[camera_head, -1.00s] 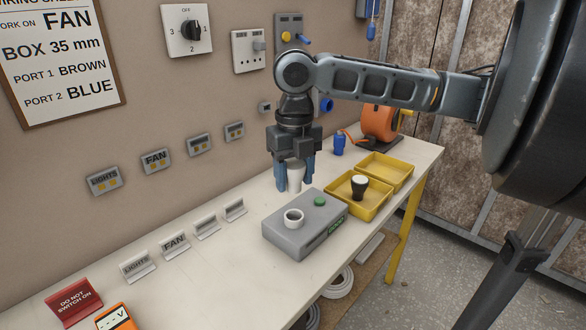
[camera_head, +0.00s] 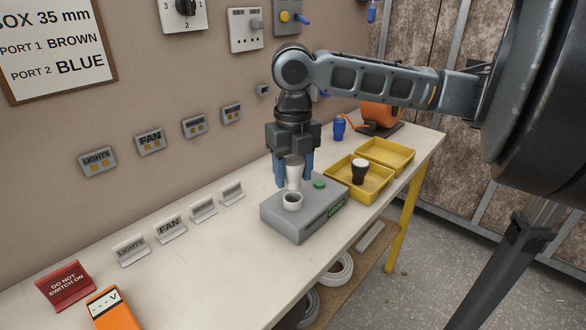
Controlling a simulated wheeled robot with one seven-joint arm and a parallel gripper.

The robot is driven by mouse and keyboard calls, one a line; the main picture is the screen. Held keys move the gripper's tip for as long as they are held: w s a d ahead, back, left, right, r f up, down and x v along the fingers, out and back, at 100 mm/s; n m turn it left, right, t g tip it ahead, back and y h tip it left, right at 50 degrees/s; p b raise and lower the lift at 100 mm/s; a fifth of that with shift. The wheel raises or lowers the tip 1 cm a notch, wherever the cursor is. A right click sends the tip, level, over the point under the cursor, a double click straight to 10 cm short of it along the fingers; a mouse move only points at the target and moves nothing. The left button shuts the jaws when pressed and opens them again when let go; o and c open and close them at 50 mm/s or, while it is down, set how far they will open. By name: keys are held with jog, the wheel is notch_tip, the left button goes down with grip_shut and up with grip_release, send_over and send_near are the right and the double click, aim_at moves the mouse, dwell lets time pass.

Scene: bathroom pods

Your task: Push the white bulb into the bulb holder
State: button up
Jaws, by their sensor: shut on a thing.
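My gripper (camera_head: 294,180) points straight down, its blue fingers shut on the white bulb (camera_head: 294,173). In the picture the bulb's lower end overlaps the holder's back rim. I cannot tell whether they touch. The holder's opening shows and looks empty. A green button (camera_head: 320,184) is on the box to the right of the holder.
Two yellow trays stand to the right; the nearer tray (camera_head: 375,195) holds a black bulb with a white top (camera_head: 359,171). An orange reel (camera_head: 380,115) and blue bottle (camera_head: 339,127) stand behind. Label stands (camera_head: 168,229) and an orange meter (camera_head: 108,309) lie left.

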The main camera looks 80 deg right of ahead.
jog(key=shift+f+b, duration=0.45)
jog(key=shift+f, duration=0.45)
jog(key=shift+f+b, duration=1.5)
jog(key=shift+f, duration=0.2)
dwell(1.0)
jog(key=o, duration=1.1)
jog(key=shift+r, duration=0.1)
jog(key=shift+r, duration=3.9)
